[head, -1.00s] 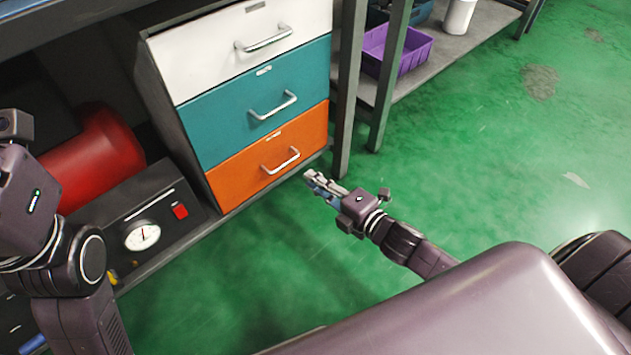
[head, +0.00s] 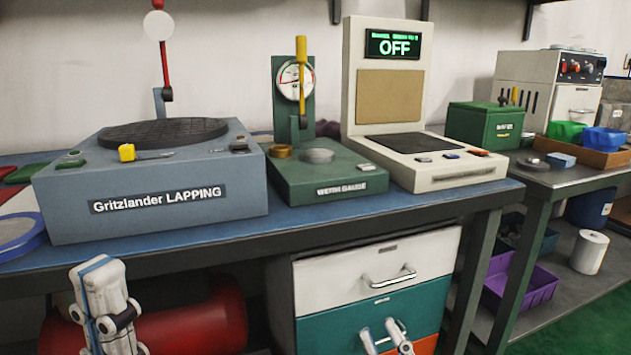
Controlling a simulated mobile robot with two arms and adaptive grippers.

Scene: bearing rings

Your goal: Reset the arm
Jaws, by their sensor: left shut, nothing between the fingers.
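My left gripper (head: 100,290) is in the lower left of the head view, pointing up in front of the bench, shut with nothing in it. My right gripper (head: 384,332) shows only by its fingertips at the bottom edge, in front of the drawers. Its two fingertips stand apart with a gap between them, and nothing shows between them. The rest of both arms is out of view or cut off by the frame.
The blue bench (head: 400,210) carries a lapping machine (head: 150,190), a green gauge (head: 325,180) with a brass ring (head: 280,151), and a cream device reading OFF (head: 430,170). Drawers (head: 375,275) and a red cylinder (head: 200,320) are below. A second bench (head: 560,180) stands right.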

